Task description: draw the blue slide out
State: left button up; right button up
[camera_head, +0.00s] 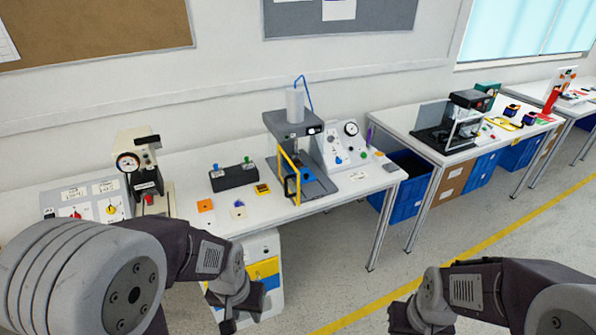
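A white cabinet (262,246) stands under the front of the near table. Its front has a yellow panel (264,268) and, below that, a blue panel (270,283), the blue slide as far as I can tell. My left gripper (246,312) is low in front of this cabinet and covers part of the blue front. Its dark fingertips look spread apart, with nothing seen between them. I cannot tell whether it touches the cabinet. My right gripper (405,318) is at the bottom edge, away from the cabinet, partly cut off; its fingers are unclear.
The near table (340,205) carries a press (298,150), a gauge device (140,165) and a panel with red and yellow rotary switches (85,202). Blue bins (405,195) stand under the tables at right.

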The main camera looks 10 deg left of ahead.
aim_at(307, 176)
jog(key=i+z, duration=0.25)
jog(key=i, duration=0.3)
jog(key=i+z, duration=0.3)
jog(key=i, duration=0.2)
